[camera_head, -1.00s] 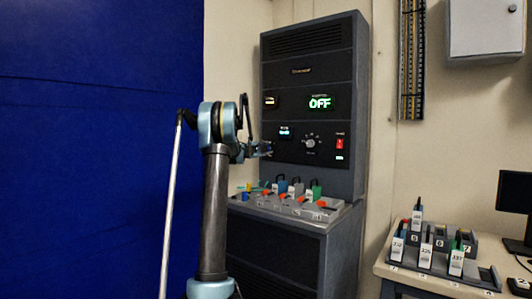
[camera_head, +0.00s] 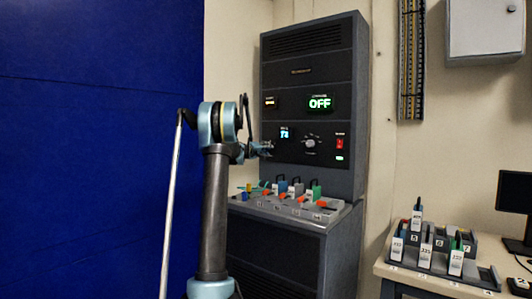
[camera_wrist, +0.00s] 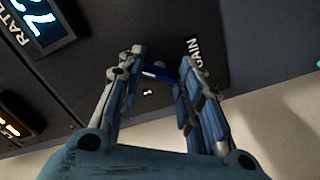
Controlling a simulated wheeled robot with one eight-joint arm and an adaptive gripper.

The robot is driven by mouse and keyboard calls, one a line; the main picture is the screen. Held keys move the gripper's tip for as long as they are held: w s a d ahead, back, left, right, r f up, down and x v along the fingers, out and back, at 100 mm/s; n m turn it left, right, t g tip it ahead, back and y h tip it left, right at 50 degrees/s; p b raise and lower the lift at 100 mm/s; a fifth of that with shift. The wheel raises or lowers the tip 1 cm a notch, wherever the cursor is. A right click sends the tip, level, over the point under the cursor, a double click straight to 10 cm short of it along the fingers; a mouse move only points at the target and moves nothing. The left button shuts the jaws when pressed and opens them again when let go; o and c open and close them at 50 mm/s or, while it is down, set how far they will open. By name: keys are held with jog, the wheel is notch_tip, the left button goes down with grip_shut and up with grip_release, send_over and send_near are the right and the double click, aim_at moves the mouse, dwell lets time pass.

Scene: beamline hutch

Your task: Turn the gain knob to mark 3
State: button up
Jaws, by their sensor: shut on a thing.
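In the wrist view, the two fingers of my gripper (camera_wrist: 163,88) are closed on a small blue knob (camera_wrist: 157,73) on the dark panel. The printed label GAIN is just to the right of the fingers. A small white mark shows below the knob, too small to read. The fingers hide much of the knob and any scale, so I cannot tell its setting. In the head view, my gripper (camera_head: 265,148) is at the panel front, left of a separate grey dial (camera_head: 310,142); the gain knob is not distinguishable there.
The tall dark cabinet (camera_head: 315,80) has a lit OFF display (camera_head: 320,103), a blue-white display (camera_head: 285,132) and a red switch (camera_head: 340,143). Several handled blocks stand on the ledge (camera_head: 335,212) below. A bench with a numbered rack (camera_head: 445,273) is at right.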

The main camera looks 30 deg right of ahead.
jog(key=shift+w+a+f+m, duration=0.15)
jog(key=shift+w+m, duration=0.05)
jog(key=shift+m, duration=0.8)
jog(key=o, duration=1.1)
jog(key=shift+w+f, duration=0.15)
jog(key=shift+c, duration=0.2)
jog(key=v, duration=1.2)
